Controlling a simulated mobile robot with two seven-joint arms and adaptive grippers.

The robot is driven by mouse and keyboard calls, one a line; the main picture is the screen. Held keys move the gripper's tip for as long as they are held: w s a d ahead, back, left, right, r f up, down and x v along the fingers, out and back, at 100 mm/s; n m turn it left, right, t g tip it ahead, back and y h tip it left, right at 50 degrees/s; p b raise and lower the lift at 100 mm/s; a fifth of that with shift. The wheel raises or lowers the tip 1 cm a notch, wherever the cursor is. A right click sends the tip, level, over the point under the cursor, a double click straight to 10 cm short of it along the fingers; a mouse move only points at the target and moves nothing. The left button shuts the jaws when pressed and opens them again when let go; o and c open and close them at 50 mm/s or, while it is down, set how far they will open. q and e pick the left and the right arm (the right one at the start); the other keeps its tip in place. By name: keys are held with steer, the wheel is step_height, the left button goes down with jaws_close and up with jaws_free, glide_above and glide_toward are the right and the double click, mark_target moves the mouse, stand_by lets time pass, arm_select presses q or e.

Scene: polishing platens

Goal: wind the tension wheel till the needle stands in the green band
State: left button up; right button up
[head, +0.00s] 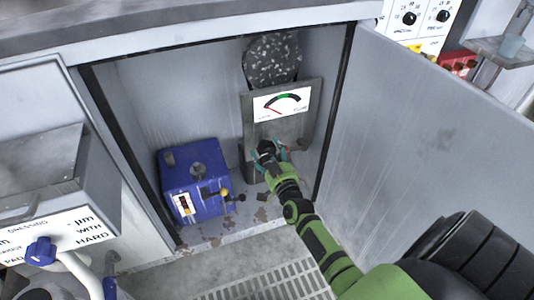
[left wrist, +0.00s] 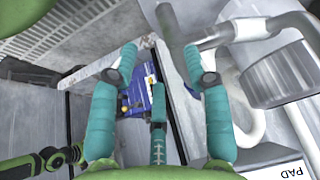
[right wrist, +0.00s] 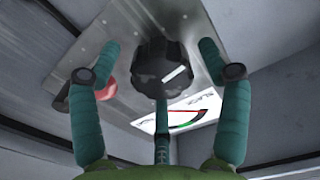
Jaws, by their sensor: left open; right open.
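The tension wheel is a dark lobed knob (head: 266,147) on a grey metal plate inside the open cabinet. In the right wrist view the wheel (right wrist: 160,72) has a white mark on its face. Above it on the plate is a white gauge (head: 281,104) with a green band in its arc. Its red needle points low to the left, outside the green band. My right gripper (head: 269,156) is open, its fingers spread around the wheel; contact cannot be told. My left gripper (left wrist: 160,65) is open and empty in the left wrist view.
A blue box (head: 197,180) with a yellow-knobbed lever stands left of the plate. The cabinet door (head: 430,125) stands open at the right. A blue valve handle (head: 41,251) and white pipe are at lower left. A red part (right wrist: 108,90) sits beside the wheel.

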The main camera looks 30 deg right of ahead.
steer(key=shift+w+d, duration=0.1)
steer(key=shift+w, duration=0.35)
steer(key=c, duration=1.2)
arm_select(q)
steer(key=shift+w+d+r+t, duration=0.15)
steer(key=shift+w+r+t, duration=0.1)
steer(key=shift+w, duration=0.15)
steer(key=shift+w+d+r+t, duration=0.1)
steer(key=shift+w+t, duration=0.15)
steer(key=shift+w, duration=0.15)
arm_select(e)
steer(key=shift+o, duration=0.2)
steer(key=m, duration=0.3)
steer(key=shift+p, duration=0.4)
steer(key=shift+m, duration=1)
arm_select(q)
steer(key=shift+s+a+f+g, duration=0.25)
steer(key=shift+s+f+g, duration=0.25)
steer(key=shift+s, duration=0.3)
steer(key=shift+s+a+f+g, duration=0.25)
steer(key=shift+s+f+g, duration=0.25)
steer(key=shift+s, duration=0.25)
steer(key=shift+s+a+f+g, duration=0.25)
steer(key=shift+s+f+g, duration=0.2)
steer(key=shift+s, duration=0.35)
arm_select(e)
steer(key=shift+m, duration=1.5)
steer(key=shift+a, duration=0.2)
